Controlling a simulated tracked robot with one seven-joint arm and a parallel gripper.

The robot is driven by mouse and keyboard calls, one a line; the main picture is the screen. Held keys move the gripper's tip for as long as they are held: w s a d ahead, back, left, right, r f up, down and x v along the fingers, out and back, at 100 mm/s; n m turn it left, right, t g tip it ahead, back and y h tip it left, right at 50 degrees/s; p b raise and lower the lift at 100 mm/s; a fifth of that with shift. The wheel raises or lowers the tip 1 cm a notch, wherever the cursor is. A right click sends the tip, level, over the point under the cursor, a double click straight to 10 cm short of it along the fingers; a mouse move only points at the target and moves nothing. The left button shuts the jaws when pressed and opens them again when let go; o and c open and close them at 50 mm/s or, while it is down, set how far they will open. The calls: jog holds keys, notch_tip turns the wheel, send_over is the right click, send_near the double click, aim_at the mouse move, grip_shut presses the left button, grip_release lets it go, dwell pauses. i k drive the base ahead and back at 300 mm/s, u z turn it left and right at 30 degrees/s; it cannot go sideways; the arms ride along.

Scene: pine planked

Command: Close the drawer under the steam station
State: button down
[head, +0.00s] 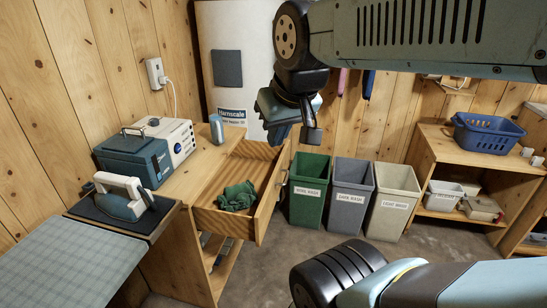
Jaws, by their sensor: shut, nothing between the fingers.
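The wooden drawer (262,205) stands pulled out to the right from the wooden counter (207,168). A crumpled dark green cloth (238,196) lies inside it. The steam station, a blue and white unit (137,162), sits on the counter above and left of the drawer. An iron (125,197) rests on a dark pad in front of it. My gripper (311,136) is shut and empty. In the picture it is above and right of the drawer's far end, and it seems apart from the drawer.
A green bin (308,202), a dark grey bin (346,206) and a cream bin (391,210) stand right of the drawer. A shelf (455,150) with a blue basket (487,132) is at the right. The ironing board (65,262) is front left. Some floor shows before the bins.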

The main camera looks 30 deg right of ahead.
aim_at(266, 166)
jog(key=z, duration=0.25)
jog(key=i, duration=0.8)
jog(key=z, duration=0.45)
jog(key=k, duration=0.75)
jog(key=z, duration=0.2)
jog(key=i, duration=0.75)
jog(key=u, duration=0.15)
